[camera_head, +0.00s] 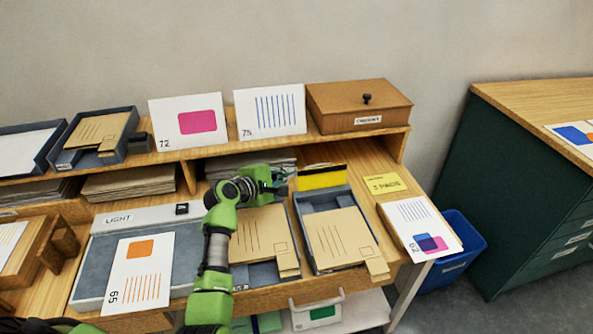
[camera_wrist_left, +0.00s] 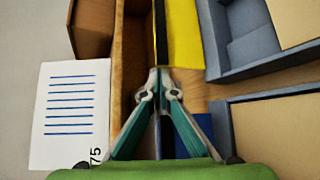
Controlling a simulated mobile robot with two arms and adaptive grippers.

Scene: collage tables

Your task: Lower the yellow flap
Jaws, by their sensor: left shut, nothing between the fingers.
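The yellow flap (camera_head: 322,178) stands raised at the back of a grey-blue tray (camera_head: 296,222), with a dark strip along its top edge. In the left wrist view the yellow flap (camera_wrist_left: 185,35) runs away from my fingertips, its dark edge beside it. My left gripper (camera_head: 284,176) is at the flap's left end, shut and empty. In the left wrist view my left gripper (camera_wrist_left: 160,76) has its tips together near the flap's near end; whether they touch it I cannot tell. My right gripper is not in view.
Brown envelopes (camera_head: 340,238) lie in the tray below the flap. A wooden shelf (camera_head: 222,147) carries cards and a brown box (camera_head: 358,105) above and behind. A yellow label (camera_head: 385,184) and a card (camera_head: 420,226) lie to the right. A blue bin (camera_head: 456,252) stands on the floor.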

